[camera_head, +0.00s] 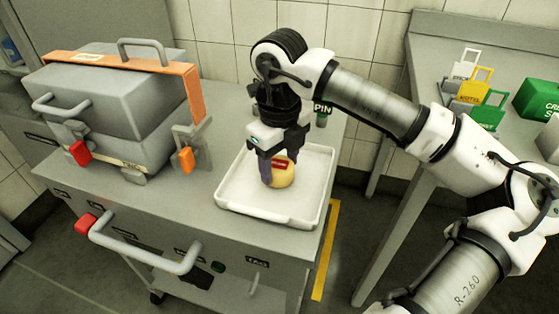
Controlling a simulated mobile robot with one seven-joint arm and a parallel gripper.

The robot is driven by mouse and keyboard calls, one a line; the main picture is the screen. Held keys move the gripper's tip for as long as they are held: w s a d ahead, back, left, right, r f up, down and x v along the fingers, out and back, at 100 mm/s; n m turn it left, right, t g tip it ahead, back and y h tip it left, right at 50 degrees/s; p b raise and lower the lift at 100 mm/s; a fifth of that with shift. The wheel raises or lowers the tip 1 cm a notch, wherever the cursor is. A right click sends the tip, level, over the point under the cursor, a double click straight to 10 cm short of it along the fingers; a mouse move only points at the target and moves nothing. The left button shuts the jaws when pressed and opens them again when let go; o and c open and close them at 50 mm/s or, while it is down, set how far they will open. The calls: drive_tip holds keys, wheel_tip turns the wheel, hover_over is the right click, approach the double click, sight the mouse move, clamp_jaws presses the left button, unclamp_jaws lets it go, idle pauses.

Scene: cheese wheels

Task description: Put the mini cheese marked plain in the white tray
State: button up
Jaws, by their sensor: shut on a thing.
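My gripper (279,172) points down over the white tray (234,196) on the grey cart. It is shut on a small round yellow cheese (284,181) with a red label, whose text is too small to read. The cheese is inside the tray's outline, near its middle. I cannot tell whether it touches the tray floor or hangs just above it. The fingers hide part of the cheese. I see no other cheese in the tray.
A grey lidded box (115,100) with an orange strap stands on the cart's left. On the right table stand several small tags (467,62) and a green box (539,98). A gap separates cart and table.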

sight(280, 165)
drive_tip(key=shift+f, duration=0.2)
drive_tip(key=o, duration=1)
drive_tip(key=shift+r, duration=0.1)
wheel_tip(280, 165, up, 12)
drive_tip(key=shift+r+p, duration=0.15)
drive_tip(key=shift+p, duration=0.3)
